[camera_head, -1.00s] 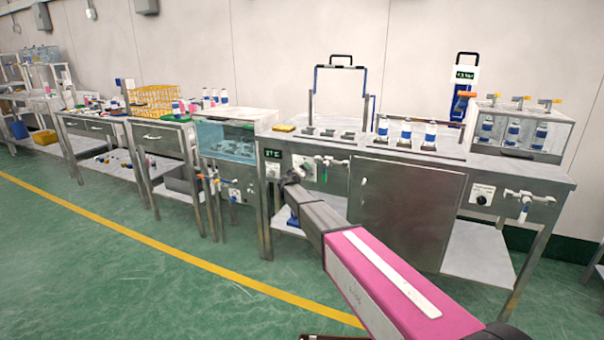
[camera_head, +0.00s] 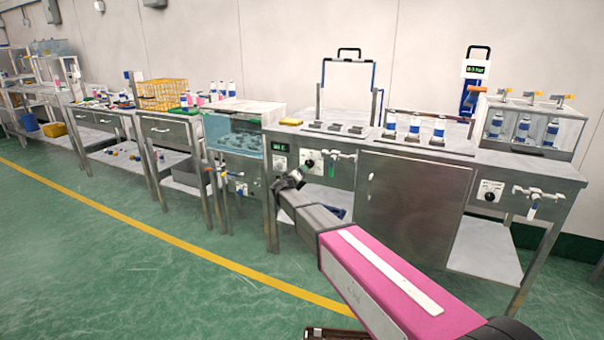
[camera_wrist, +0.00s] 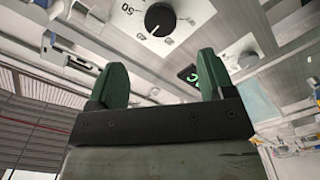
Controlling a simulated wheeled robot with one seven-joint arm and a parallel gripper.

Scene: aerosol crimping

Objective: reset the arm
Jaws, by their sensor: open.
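My arm, with a pink and white link, reaches up from the lower right in the head view. My gripper (camera_head: 288,181) is at its end, in front of the steel bench (camera_head: 335,222) and below the bench top. In the wrist view my gripper (camera_wrist: 160,85) shows two green fingers, spread apart with nothing between them. Beyond the fingers is a black dial knob (camera_wrist: 160,19) on a white scale plate. The same knob (camera_head: 310,163) shows in the head view on the bench front, just above and right of my gripper.
Blue and white cans (camera_head: 414,127) stand on the bench top. A clear case (camera_head: 555,128) with cans is at the right, and a tank with bluish water (camera_head: 236,136) is left of the bench. A yellow crate (camera_head: 162,94) stands further left.

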